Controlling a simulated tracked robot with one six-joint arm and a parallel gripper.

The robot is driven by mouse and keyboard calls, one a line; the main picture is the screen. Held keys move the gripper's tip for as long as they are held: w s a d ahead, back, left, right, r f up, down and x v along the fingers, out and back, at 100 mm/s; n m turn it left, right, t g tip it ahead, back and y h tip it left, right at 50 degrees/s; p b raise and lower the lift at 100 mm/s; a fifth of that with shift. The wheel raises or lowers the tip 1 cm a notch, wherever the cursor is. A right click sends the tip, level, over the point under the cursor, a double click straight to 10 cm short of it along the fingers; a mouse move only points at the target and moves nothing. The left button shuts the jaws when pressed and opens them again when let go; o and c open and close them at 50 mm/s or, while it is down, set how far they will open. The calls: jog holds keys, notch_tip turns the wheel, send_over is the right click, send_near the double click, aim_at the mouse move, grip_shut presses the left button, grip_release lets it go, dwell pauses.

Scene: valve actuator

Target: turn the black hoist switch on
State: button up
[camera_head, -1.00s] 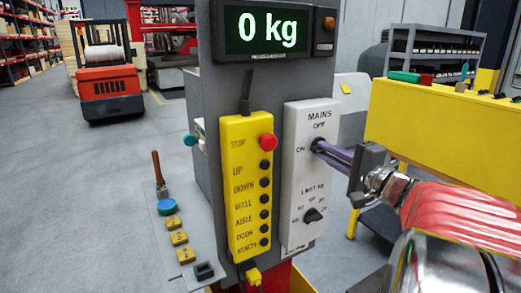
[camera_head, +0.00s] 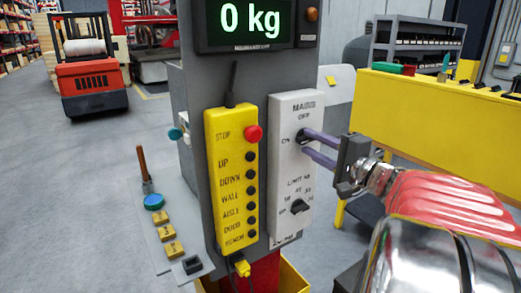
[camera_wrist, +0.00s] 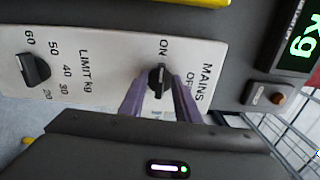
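The black mains switch (camera_wrist: 158,80) sits on a white panel (camera_head: 294,238) marked MAINS, OFF and ON. In the wrist view its bar lies lined up with the ON mark. My gripper (camera_wrist: 159,98) has two purple fingers, one on each side of the switch, with narrow gaps between them and the knob. It looks open around the switch. In the head view my gripper (camera_head: 306,143) reaches the panel from the right, and its fingers partly hide the switch.
A black limit knob (camera_head: 299,206) sits lower on the same panel. A yellow pendant (camera_head: 232,180) with a red stop button stands to the left. Above, a display (camera_head: 250,20) reads 0 kg. A yellow bench (camera_head: 420,115) stands behind on the right.

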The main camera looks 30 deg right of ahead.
jog(key=s, duration=1.3)
jog(key=shift+s+d, duration=0.2)
jog(key=shift+w+a+f, duration=0.1)
jog(key=w+a+f+n+g+y, duration=0.25)
jog(key=a+n+g, duration=0.2)
jog(key=a, duration=0.55)
jog(key=w+a+f+n+g+y, duration=0.25)
jog(key=a+n+g, duration=0.2)
jog(key=a, duration=0.55)
jog(key=w+a+f+n+g+y, duration=0.25)
jog(key=a+n, duration=0.35)
jog(key=a, duration=0.4)
jog(key=s+f+n+h, duration=0.3)
jog(key=s+f+h, duration=0.5)
jog(key=s+f, duration=0.1)
jog(key=shift+a+f+g, duration=0.25)
jog(key=shift+f+g, duration=0.2)
jog(key=shift+f, duration=0.45)
jog(key=shift+s+d, duration=0.1)
jog(key=shift+d, duration=0.1)
